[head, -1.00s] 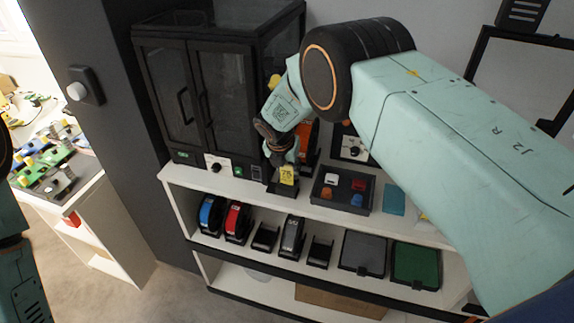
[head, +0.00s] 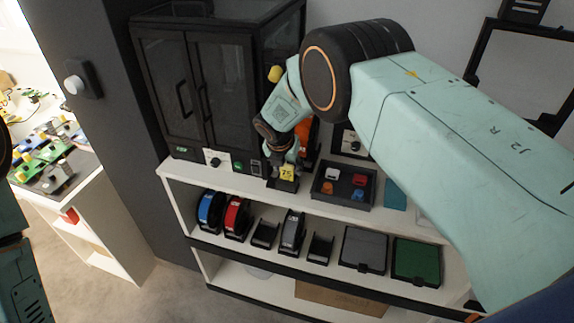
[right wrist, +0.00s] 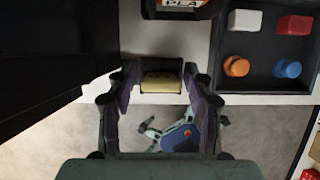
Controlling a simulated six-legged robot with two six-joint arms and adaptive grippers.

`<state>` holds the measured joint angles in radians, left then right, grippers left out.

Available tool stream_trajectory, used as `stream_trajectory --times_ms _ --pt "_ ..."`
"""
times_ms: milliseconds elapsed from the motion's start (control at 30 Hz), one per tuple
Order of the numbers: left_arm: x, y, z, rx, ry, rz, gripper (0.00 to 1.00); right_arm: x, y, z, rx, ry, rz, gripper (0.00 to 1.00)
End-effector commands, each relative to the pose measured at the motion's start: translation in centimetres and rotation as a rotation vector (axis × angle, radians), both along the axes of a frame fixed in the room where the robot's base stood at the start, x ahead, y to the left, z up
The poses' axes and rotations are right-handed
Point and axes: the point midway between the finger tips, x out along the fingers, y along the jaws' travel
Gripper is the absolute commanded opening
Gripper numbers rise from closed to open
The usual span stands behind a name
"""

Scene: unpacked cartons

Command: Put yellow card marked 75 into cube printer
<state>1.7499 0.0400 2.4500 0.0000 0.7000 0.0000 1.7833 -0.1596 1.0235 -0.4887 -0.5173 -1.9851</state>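The yellow card marked 75 (head: 287,172) stands upright in a small dark holder on the white shelf top. My right gripper (head: 284,158) reaches down over it from above. In the right wrist view the card (right wrist: 162,82) lies between the two fingers of the right gripper (right wrist: 162,72); they look open around it, with only small gaps at its sides. A black cabinet with glass doors (head: 190,90) stands just left of the card; it looks like a printer, but no name on it is legible. Its doors are closed. My left gripper is out of view.
A dark tray (head: 343,202) with white, red, orange and blue pieces sits right of the card. An orange spool (head: 311,130) is close behind my gripper. A panel with a dial (head: 352,142) stands behind the tray. Spools (head: 209,210) and bins fill the shelf below.

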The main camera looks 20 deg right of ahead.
Motion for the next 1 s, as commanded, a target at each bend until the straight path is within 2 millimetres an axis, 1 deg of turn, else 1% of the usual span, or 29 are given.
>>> stream_trajectory --times_ms 33,100,367,467,567,667,900,1000 --pt "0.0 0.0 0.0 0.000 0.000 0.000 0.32 0.0 0.0 0.0 0.000 0.000 0.000 0.59" --pt "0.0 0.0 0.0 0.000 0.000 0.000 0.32 0.0 0.0 0.0 0.000 0.000 0.000 0.63" --pt "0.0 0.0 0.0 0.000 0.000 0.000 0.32 0.0 0.0 0.1 0.000 0.000 0.000 0.63" --pt "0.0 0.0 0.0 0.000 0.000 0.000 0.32 -0.1 0.1 0.5 0.000 -0.001 0.000 0.63" --pt "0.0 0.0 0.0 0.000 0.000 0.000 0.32 -0.3 0.4 1.6 -0.001 -0.002 0.001 0.63" --pt "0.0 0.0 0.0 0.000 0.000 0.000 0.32 -0.9 0.7 3.1 -0.002 -0.002 0.001 0.63" --pt "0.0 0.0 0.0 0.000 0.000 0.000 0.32 -2.3 1.7 7.4 -0.001 -0.004 0.001 0.63" --pt "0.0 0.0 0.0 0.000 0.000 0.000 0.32 -3.0 2.0 8.8 -0.001 -0.001 0.001 0.63"
